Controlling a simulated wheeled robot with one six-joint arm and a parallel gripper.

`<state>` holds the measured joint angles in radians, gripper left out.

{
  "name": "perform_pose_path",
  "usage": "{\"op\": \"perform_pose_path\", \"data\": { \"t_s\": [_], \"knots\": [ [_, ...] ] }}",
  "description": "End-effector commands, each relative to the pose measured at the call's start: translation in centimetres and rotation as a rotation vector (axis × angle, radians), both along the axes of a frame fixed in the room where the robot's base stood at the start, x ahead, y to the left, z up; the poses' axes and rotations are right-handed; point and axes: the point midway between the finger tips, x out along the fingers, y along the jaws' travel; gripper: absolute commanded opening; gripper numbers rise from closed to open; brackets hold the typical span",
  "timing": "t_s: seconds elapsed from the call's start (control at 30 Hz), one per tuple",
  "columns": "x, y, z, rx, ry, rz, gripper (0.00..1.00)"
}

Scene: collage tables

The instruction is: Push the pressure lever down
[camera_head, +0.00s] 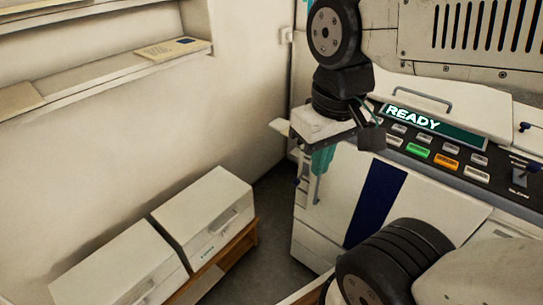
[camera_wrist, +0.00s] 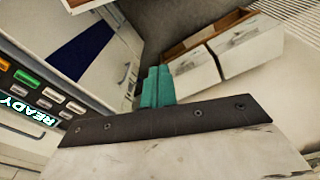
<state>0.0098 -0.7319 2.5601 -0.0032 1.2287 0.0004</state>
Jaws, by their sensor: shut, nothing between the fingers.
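The large pale machine has a dark control panel (camera_head: 432,150) with a lit READY display (camera_head: 425,119). At the panel's right end, a small lever with a dark blue knob (camera_head: 534,168) stands by a slotted plate; it looks like the pressure lever, but its exact position is hard to tell. My gripper (camera_head: 322,160), with teal fingers, points down at the machine's left end, well left of that lever. The fingers are shut and empty in the wrist view (camera_wrist: 157,88). The lever does not show clearly in the wrist view.
The panel carries green, orange and grey buttons. Two white boxes (camera_head: 205,217) on a wooden stand are at the lower left. A wall shelf (camera_head: 110,83) runs above them. Dark floor lies between boxes and machine.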

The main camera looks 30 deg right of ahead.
Motion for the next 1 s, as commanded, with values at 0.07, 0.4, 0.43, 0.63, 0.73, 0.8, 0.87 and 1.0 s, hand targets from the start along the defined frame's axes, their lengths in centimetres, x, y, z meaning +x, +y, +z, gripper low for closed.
{"op": "perform_pose_path", "data": {
  "t_s": [0.07, 0.4, 0.43, 0.63, 0.73, 0.8, 0.87, 1.0],
  "knots": [
    [0.6, -0.2, -1.0, 0.000, 0.060, -0.009, 0.00],
    [7.4, -4.8, -7.5, -0.136, 0.260, 0.004, 0.00],
    [8.1, -5.3, -8.2, -0.151, 0.268, 0.012, 0.00],
    [13.5, -8.7, -14.0, -0.247, 0.288, 0.088, 0.00],
    [16.2, -10.2, -17.3, -0.285, 0.272, 0.146, 0.00],
    [18.0, -11.0, -19.4, -0.304, 0.250, 0.191, 0.00],
    [19.5, -11.5, -20.9, -0.316, 0.225, 0.228, 0.00],
    [23.5, -11.8, -22.6, -0.338, 0.110, 0.316, 0.00]
  ]
}}
